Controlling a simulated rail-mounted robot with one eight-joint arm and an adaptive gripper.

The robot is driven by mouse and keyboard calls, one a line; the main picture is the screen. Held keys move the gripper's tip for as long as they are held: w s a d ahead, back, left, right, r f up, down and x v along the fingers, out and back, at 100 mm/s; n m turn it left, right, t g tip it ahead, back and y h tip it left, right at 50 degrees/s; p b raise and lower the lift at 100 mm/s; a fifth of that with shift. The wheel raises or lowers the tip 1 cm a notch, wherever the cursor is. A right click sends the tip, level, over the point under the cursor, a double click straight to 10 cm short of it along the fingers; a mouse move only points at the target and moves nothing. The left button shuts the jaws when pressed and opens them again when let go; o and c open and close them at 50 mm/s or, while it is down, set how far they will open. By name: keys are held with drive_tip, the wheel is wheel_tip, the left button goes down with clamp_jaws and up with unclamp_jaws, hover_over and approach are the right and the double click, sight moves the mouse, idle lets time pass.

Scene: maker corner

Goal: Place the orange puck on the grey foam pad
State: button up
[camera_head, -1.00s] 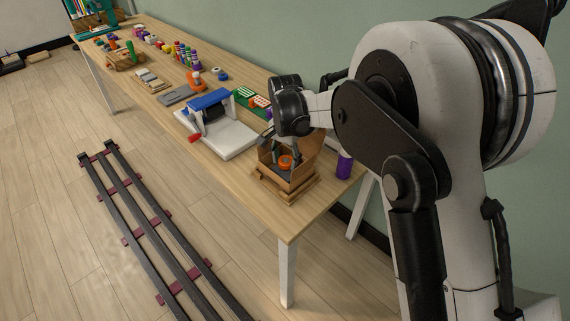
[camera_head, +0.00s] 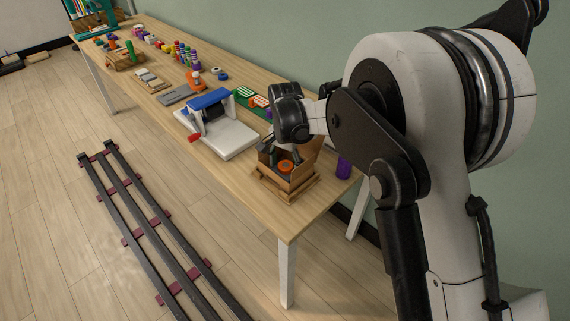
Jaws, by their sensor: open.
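The orange puck (camera_head: 286,166) lies inside an open wooden box (camera_head: 290,187) with a raised lid, near the table's front end. My gripper (camera_head: 285,154) is open over the box, with its fingers low near the puck. I cannot tell whether they touch it. Part of the puck and the box's inside are hidden by the fingers and walls. A flat grey piece that looks like the grey foam pad (camera_head: 175,94) lies farther back on the table, behind the blue and white machine, with nothing visible on it.
A white machine with a blue top (camera_head: 228,140) stands between the box and the grey pad. A green tray (camera_head: 246,97) and a purple cylinder (camera_head: 343,167) are near my arm. An orange item (camera_head: 195,79) sits beside the pad. Several small items fill the far end.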

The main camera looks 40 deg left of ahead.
sight(286, 165)
wheel_tip(286, 165, up, 12)
drive_tip(key=shift+r+p, duration=0.15)
drive_tip(key=shift+p, duration=0.25)
drive_tip(key=w+d+r+t, duration=0.1)
drive_tip(key=d+r, duration=0.4)
drive_tip(key=d, duration=0.6)
drive_tip(key=d+r+t+y, duration=0.1)
drive_tip(key=d+r, duration=0.4)
drive_tip(key=d, duration=0.7)
drive_tip(key=w+d+r+t, duration=0.1)
drive_tip(key=d+r, duration=0.4)
drive_tip(key=d, duration=0.6)
drive_tip(key=s+d+f+t, duration=0.2)
drive_tip(key=s+d, duration=0.6)
drive_tip(key=d, duration=0.4)
drive_tip(key=s+d+f+m+t+h, duration=0.1)
drive_tip(key=s+d+t, duration=0.1)
drive_tip(key=s+d, duration=0.7)
drive_tip(key=shift+d+f, duration=0.4)
drive_tip(key=shift+d, duration=1.7)
